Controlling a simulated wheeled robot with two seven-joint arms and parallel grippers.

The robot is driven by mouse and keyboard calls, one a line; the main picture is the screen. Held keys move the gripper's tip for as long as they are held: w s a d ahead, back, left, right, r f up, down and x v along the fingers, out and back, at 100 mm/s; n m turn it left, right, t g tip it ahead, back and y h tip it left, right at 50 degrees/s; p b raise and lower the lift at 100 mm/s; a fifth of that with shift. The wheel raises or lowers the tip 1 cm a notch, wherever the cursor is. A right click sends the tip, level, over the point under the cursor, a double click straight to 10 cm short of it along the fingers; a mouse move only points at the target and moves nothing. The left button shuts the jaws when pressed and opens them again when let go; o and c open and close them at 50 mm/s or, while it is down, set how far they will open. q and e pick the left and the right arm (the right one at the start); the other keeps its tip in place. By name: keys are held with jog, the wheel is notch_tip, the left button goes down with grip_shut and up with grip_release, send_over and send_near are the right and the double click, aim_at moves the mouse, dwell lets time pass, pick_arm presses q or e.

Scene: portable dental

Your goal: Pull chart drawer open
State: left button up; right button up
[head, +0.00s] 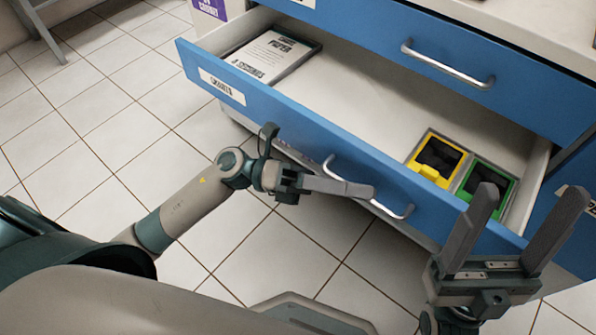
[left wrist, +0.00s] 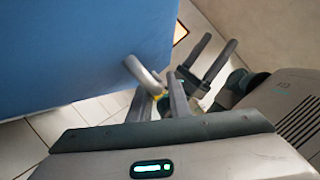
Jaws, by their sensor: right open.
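The chart drawer (head: 290,125) is a blue-fronted drawer with a white label (head: 222,87) at its left end. It stands well out from the cabinet, and its inside shows. Its curved metal handle (head: 396,211) is at the middle of the front. My left gripper (head: 352,187) is at this handle, with its fingers close together across it. In the left wrist view the handle (left wrist: 141,74) runs between the fingers. My right gripper (head: 529,215) is open and empty, in front of the drawer's right end, with its fingers pointing up.
In the drawer lie a printed pad (head: 272,56) at the left, and a yellow tray (head: 437,158) and a green tray (head: 487,180) at the right. Another blue drawer (head: 440,60) above is shut.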

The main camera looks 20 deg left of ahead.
pick_arm(q)
jog(key=shift+a, duration=0.15)
jog(key=v, duration=1.7)
jog(key=shift+w, duration=0.1)
jog(key=shift+f, duration=0.1)
